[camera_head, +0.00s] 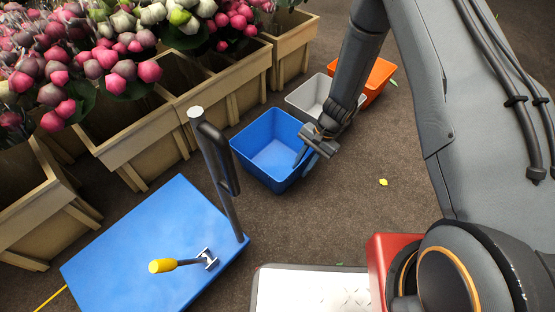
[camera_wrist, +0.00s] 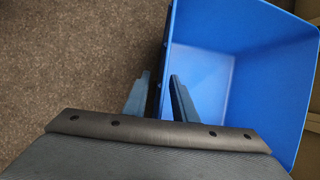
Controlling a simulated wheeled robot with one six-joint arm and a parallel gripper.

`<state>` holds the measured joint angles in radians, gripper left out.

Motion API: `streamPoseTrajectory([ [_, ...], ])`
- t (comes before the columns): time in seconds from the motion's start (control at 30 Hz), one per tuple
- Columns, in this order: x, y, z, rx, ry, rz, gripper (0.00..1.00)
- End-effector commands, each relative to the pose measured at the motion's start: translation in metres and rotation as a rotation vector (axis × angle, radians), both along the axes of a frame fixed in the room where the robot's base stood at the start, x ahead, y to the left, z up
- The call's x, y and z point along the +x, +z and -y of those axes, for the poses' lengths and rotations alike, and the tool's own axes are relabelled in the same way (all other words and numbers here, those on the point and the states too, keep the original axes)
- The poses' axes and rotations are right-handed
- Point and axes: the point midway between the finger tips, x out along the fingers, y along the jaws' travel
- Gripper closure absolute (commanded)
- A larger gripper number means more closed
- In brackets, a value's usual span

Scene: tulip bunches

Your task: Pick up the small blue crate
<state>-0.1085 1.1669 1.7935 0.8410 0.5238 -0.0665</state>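The small blue crate (camera_head: 262,143) stands upright and empty on the brown floor, in front of the wooden planters. My gripper (camera_head: 304,155) is at its right rim, pointing down. In the wrist view the crate (camera_wrist: 245,25) fills the right side, and my gripper (camera_wrist: 160,80) has one finger outside the wall and the other inside. The fingers are parted, with the crate's wall between them. A narrow gap seems to show on the outer side. The lower finger ends are partly hidden in the head view.
A grey crate (camera_head: 309,94) and an orange crate (camera_head: 377,78) stand just behind, close to my arm. A blue flatbed cart (camera_head: 135,240) with a dark handle and a yellow-handled tool (camera_head: 182,265) is at front left. Wooden planters (camera_head: 224,92) with tulips line the back. Floor at right is mostly clear.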

Motion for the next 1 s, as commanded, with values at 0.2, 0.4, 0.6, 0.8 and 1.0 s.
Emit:
streamPoseTrajectory([
  [0.2, 0.0, 0.0003, -0.0003, 0.0, -0.001, 0.001, 0.77],
  [0.4, 0.0001, 0.0005, -0.0004, -0.001, 0.0, 0.001, 1.0],
  [0.6, 0.0, 0.0004, -0.0002, 0.0, 0.0, 0.0, 1.0],
  [0.8, -0.0001, 0.0004, -0.0001, 0.0, 0.0, 0.0, 1.0],
  [1.0, -0.0001, 0.0003, 0.0, 0.0, 0.0, 0.0, 1.0],
])
